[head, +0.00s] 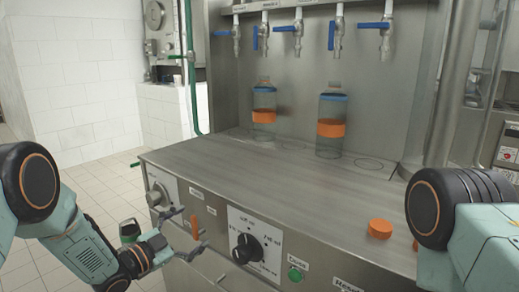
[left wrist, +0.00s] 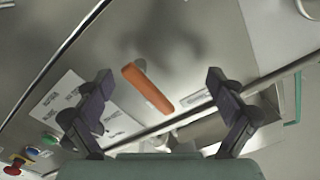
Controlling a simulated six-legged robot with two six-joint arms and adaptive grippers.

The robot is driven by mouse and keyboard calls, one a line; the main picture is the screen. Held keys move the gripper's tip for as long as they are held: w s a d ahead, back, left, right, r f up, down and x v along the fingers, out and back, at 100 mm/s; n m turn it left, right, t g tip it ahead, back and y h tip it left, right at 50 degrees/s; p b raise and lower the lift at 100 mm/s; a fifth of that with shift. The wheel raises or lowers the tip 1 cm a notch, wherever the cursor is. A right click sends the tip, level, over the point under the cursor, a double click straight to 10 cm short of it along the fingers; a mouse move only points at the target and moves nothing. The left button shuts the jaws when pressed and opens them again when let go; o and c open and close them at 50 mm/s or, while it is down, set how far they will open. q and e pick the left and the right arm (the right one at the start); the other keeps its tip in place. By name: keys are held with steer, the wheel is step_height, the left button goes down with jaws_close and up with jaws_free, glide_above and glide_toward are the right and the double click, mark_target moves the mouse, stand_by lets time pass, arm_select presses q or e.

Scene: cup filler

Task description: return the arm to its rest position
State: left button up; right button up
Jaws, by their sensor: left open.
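My left gripper (head: 190,232) is open in front of the machine's front panel, at the lower left of the head view. In the left wrist view its two dark fingers (left wrist: 160,86) are spread wide with nothing between them in their grip. An orange handle (left wrist: 147,88) on the panel shows between the fingers there, and it also shows in the head view (head: 195,227) close to the fingertips. I cannot tell whether they touch it. My right arm shows at the right edge of the head view, but its gripper is out of view.
Two clear bottles, a left one (head: 264,103) and a right one (head: 331,128), stand on the steel counter (head: 250,165) below blue-handled taps (head: 288,28). An orange cap (head: 380,228) lies near the counter's front right. A black knob (head: 247,248) and green button (head: 295,274) are on the panel.

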arm_select(q)
steer(key=n, duration=0.2)
steer(key=n+b, duration=0.1)
steer(key=n, duration=0.1)
steer(key=f+n, duration=0.1)
steer(key=n, duration=0.1)
steer(key=shift+w+a+n, duration=0.25)
steer(key=shift+a+n, duration=0.05)
steer(key=shift+f, duration=0.1)
stand_by(0.3)
